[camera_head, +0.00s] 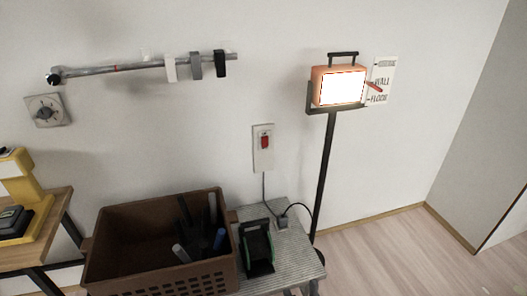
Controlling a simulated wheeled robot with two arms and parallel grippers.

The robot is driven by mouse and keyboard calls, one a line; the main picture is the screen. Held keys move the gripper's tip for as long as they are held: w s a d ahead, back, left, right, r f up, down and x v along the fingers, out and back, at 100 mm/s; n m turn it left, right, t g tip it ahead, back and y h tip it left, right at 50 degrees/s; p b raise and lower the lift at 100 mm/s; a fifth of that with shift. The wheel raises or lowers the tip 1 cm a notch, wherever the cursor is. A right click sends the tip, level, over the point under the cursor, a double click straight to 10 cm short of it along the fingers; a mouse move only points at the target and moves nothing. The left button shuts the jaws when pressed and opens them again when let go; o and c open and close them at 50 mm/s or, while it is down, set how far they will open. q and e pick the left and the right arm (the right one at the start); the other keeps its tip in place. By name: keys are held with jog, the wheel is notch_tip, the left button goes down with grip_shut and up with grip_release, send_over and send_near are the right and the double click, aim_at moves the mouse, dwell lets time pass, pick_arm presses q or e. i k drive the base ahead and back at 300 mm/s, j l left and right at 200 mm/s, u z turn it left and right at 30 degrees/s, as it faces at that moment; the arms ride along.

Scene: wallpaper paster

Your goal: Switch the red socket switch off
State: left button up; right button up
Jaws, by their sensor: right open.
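The red socket switch (264,142) sits on a white wall plate (258,160), just above the middle of the picture. The red rocker is small, and I cannot tell whether it is on or off. A grey cable (264,187) runs down from the plate. My right gripper is open but hard to make out here, and no gripper is at or touching the switch. My left gripper is not in view.
A grey ribbed table (300,262) stands below the switch, with a black-and-green item (257,248) on it. A brown crate (120,250) of tools is at left. A lit lamp (340,88) on a black pole (325,170) stands right. The floor at right is clear.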

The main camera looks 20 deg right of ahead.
aim_at(265, 139)
jog(key=i+l+u, duration=0.25)
jog(key=i, duration=0.25)
jog(key=i+l+u, duration=0.2)
jog(key=i, duration=0.3)
